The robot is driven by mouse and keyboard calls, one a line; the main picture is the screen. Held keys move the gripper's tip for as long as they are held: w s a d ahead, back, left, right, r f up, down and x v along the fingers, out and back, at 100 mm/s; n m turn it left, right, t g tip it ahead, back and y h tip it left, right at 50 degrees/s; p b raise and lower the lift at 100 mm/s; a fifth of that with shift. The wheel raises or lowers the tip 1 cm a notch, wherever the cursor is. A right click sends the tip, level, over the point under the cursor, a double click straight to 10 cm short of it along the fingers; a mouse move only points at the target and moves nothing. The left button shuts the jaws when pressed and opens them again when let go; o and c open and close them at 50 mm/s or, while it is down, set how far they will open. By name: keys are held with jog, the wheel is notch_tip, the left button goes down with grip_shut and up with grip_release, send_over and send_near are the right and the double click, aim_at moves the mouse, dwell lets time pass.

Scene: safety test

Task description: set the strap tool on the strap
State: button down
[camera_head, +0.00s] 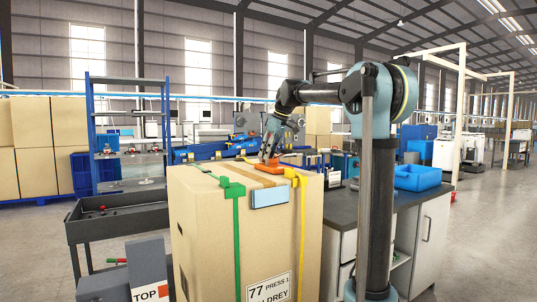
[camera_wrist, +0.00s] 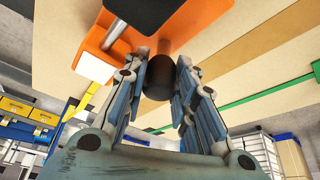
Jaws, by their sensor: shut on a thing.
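The orange strap tool (camera_head: 291,173) is at the top of a large cardboard box (camera_head: 205,235), by the yellow strap (camera_head: 302,215). My gripper (camera_head: 268,160) is above the box top at the tool's left end. In the wrist view my gripper (camera_wrist: 163,68) has its fingers on both sides of the tool's dark round handle (camera_wrist: 158,80). The orange tool body (camera_wrist: 112,38) fills the upper part there, with a white block at its left. The yellow strap (camera_wrist: 82,103) runs beside that block. I cannot tell whether the tool rests on the strap.
A green strap (camera_head: 236,235) crosses the box to the left. A light-blue block (camera_head: 269,197) is at the box's front top edge. A grey cart (camera_head: 120,215) stands left. A counter with a blue bin (camera_head: 416,178) stands right, behind my arm.

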jog(key=shift+s+d, duration=0.1)
jog(key=shift+s, duration=0.05)
dwell(0.7)
jog(key=c, duration=1.2)
grip_release()
jog(key=shift+o, duration=1.4)
jog(key=shift+s+r, duration=0.1)
jog(key=shift+r, duration=3.4)
